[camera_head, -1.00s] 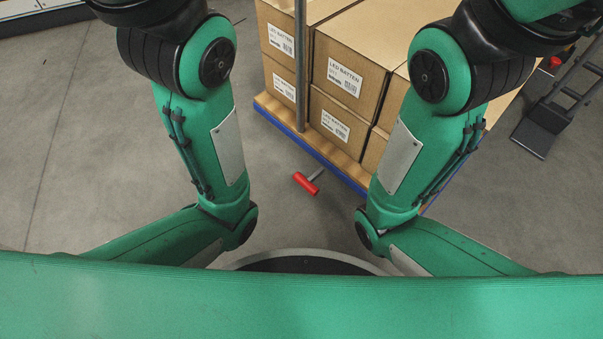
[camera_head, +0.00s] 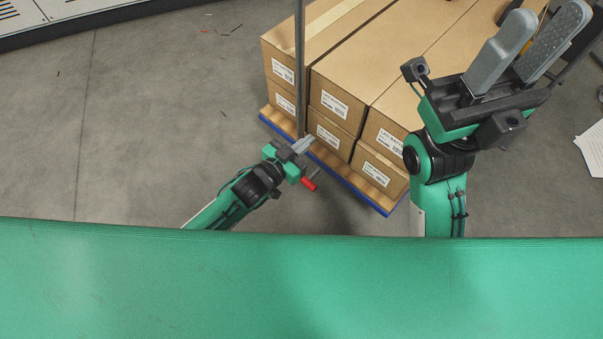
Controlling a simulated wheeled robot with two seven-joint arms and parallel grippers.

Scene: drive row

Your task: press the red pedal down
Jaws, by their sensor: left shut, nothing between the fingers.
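The red pedal (camera_head: 309,184) sits on a short grey lever, low at the near edge of a blue-edged cart (camera_head: 345,183) loaded with boxes. My left gripper (camera_head: 306,143) is shut and empty. In the picture its fingers lie just above the pedal, close to the cart's edge, and its body partly covers the pedal's left end. I cannot tell whether it touches the pedal.
White papers (camera_head: 591,148) show at the right edge. The grey floor left of the cart is mostly clear, with small scraps farther back.

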